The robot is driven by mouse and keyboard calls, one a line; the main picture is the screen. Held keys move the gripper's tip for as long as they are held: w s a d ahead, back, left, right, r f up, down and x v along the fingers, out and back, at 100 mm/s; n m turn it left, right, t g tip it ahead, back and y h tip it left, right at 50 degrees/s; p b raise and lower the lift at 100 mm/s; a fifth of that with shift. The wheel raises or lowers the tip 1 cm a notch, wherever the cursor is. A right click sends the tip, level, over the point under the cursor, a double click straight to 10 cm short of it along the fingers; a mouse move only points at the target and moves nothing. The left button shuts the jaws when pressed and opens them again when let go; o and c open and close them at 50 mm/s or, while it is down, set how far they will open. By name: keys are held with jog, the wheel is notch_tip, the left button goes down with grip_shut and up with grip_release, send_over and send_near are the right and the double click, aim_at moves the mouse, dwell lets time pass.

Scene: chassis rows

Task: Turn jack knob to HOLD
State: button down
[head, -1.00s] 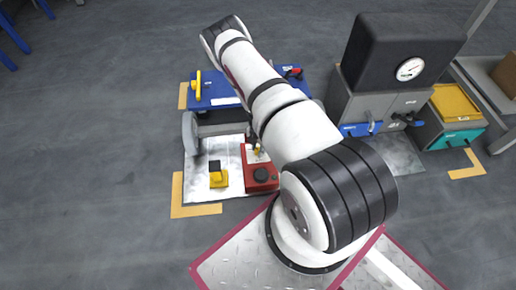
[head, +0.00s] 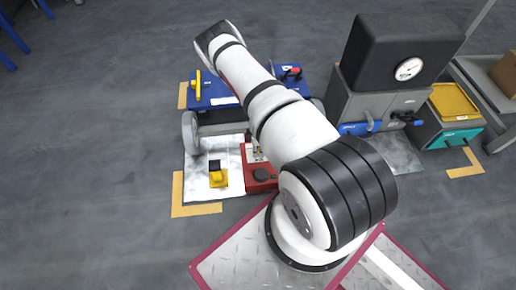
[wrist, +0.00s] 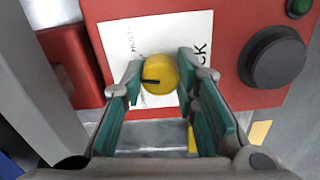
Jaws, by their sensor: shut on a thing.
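The jack knob (wrist: 159,73) is a round yellow dial with a black pointer mark, on a white label plate (wrist: 118,38) of a red box. The mark points to the left in the wrist view. The label's lettering is partly covered, and I cannot read a HOLD mark. My gripper (wrist: 158,78) has its two teal-padded fingers closed on the knob from both sides. In the head view the red box (head: 262,183) stands right of a yellow block, and my arm hides most of the gripper there.
A black round button (wrist: 273,57) and a green one (wrist: 299,7) sit on the red box, right of the knob. A blue cart (head: 215,88) and grey cabinets (head: 385,100) stand behind.

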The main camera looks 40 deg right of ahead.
jog(key=m, duration=0.6)
jog(key=shift+a, duration=0.1)
jog(key=shift+m, duration=0.4)
jog(key=c, duration=1.2)
grip_release()
jog(key=shift+c, duration=0.2)
jog(key=shift+r, duration=0.1)
notch_tip(320, 180, up, 12)
